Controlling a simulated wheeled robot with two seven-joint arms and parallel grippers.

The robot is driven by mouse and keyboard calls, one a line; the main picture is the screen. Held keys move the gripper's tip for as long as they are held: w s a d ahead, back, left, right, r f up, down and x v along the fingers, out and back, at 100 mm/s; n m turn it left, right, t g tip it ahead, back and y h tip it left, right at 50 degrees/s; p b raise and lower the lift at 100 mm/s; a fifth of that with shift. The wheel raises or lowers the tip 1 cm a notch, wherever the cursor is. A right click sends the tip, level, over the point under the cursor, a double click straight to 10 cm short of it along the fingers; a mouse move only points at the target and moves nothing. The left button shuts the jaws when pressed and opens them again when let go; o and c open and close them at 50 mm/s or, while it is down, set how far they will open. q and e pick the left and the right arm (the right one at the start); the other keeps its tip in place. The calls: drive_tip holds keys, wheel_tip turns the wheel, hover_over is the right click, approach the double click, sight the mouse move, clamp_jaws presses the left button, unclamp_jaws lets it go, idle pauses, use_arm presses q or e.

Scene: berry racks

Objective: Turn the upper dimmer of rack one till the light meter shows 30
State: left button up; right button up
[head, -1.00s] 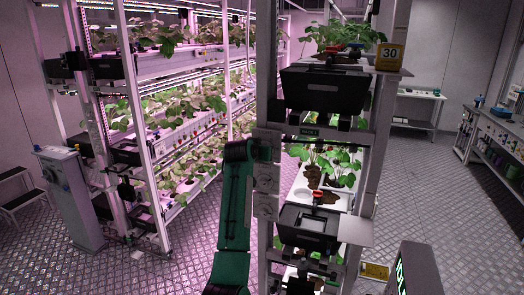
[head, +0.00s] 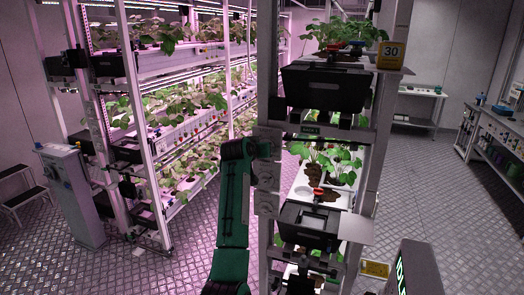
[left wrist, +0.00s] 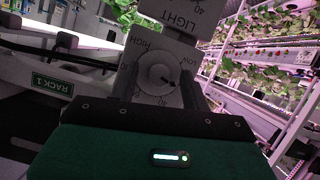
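Rack one is the near rack (head: 372,150) in the head view; the green RACK 1 label (left wrist: 52,86) shows in the left wrist view. My right gripper is out of view.
Dark bins (head: 325,90) stick out of the rack front. A second planted rack (head: 180,130) stands to the left across an aisle. Open floor (head: 440,200) lies to the right.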

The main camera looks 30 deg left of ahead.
use_arm(q)
drive_tip(key=shift+s+r, duration=0.1)
drive_tip(key=shift+r, duration=0.05)
drive_tip(key=b+v, duration=0.5)
drive_tip(key=v, duration=0.8)
drive_tip(key=shift+s+b, duration=0.25)
drive_tip(key=shift+b, duration=0.1)
drive_tip(key=shift+w+d, duration=0.1)
